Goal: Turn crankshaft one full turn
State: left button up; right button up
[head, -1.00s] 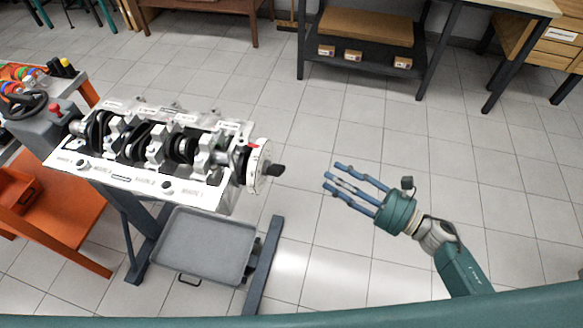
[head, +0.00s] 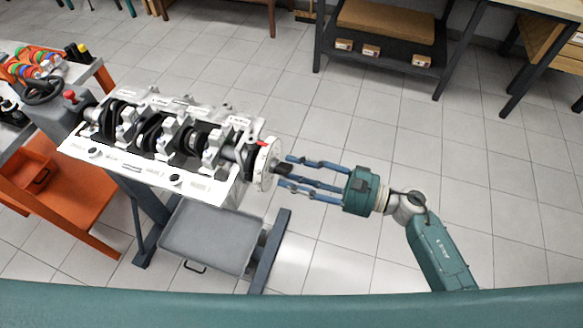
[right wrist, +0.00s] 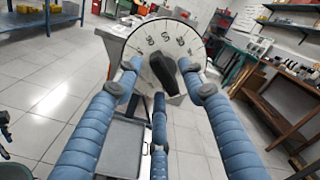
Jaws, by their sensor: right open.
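The crankshaft (head: 152,134) lies in the pale engine block (head: 140,172), which is held on a stand at the left of the head view. At its right end is a white disc (head: 264,166) with a red mark near its top and a dark stub (head: 284,169) at its centre. The disc (right wrist: 148,76) and stub (right wrist: 176,74) fill the upper middle of the right wrist view. My right gripper (head: 285,172) is open, its blue fingers spread around the stub. I cannot tell whether they touch it. My left gripper is not in view.
A grey drip tray (head: 212,237) sits low on the stand's frame (head: 268,250). An orange cart (head: 62,206) stands at the left, and a bench with a dark shelf (head: 385,50) at the back. The tiled floor to the right is clear.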

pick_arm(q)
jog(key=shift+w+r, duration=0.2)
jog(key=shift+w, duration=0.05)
pick_arm(e)
jog(key=shift+w+a, duration=0.15)
jog(key=shift+a, duration=0.3)
jog(key=shift+c, duration=0.2)
grip_shut()
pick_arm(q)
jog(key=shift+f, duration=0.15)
